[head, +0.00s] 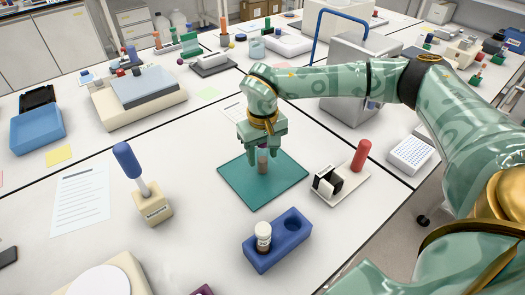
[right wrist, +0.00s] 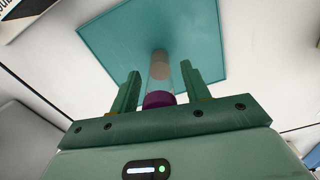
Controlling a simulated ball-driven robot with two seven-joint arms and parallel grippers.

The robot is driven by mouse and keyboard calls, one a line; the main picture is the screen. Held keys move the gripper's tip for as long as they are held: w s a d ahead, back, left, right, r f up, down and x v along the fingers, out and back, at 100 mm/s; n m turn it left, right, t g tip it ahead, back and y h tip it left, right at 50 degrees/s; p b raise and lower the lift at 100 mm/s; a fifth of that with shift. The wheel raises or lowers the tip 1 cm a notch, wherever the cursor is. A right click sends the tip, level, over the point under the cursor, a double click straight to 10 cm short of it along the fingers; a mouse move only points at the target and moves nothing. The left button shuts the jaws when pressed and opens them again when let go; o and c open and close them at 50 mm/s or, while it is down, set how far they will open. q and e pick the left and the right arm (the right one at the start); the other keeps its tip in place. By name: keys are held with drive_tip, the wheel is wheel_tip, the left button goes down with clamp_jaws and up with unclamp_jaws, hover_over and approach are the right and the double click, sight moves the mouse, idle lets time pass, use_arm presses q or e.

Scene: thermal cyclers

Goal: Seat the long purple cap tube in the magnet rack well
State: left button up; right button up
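A clear tube with a purple cap (right wrist: 158,99) and tan contents stands upright on the teal mat (head: 236,177); its lower part (head: 262,163) shows below my right gripper (head: 262,146) in the head view. My right gripper (right wrist: 163,90) points down over it, with the cap between its fingers. Gaps show on both sides of the cap, so the gripper looks open. A blue two-well block (head: 277,246) holds a brown white-capped vial (head: 263,237); its other well looks empty. I cannot tell for certain which piece is the magnet rack. My left gripper is out of view.
Right of the mat is a white base (head: 344,190) with a black-and-white block (head: 327,183) and a red upright piece (head: 360,155). A beige labelled block (head: 153,208) with a blue-handled tool (head: 127,160) stands at left. Bare white table lies between them.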

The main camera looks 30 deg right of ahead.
drive_tip(key=shift+o, duration=0.4)
drive_tip(key=r+p, duration=0.1)
drive_tip(key=r, duration=0.3)
drive_tip(key=r+p, duration=0.1)
drive_tip(key=r, duration=0.4)
drive_tip(key=r+p, duration=0.1)
drive_tip(key=r, duration=0.3)
drive_tip(key=shift+w+a+r, duration=0.1)
drive_tip(key=shift+w+r, duration=0.2)
drive_tip(key=shift+r, duration=0.1)
wheel_tip(320, 180, down, 9)
drive_tip(key=m+b, duration=0.2)
drive_tip(key=m, duration=0.8)
drive_tip(key=shift+r, duration=0.1)
drive_tip(key=f, duration=0.1)
drive_tip(key=f+b, duration=0.1)
drive_tip(key=f, duration=0.3)
drive_tip(key=shift+s+f+b, duration=0.2)
drive_tip(key=shift+s+b, duration=0.1)
drive_tip(key=shift+r, duration=0.1)
drive_tip(key=shift+c, duration=0.3)
drive_tip(key=c, duration=1.1)
drive_tip(key=shift+o, duration=0.2)
drive_tip(key=shift+r, duration=0.1)
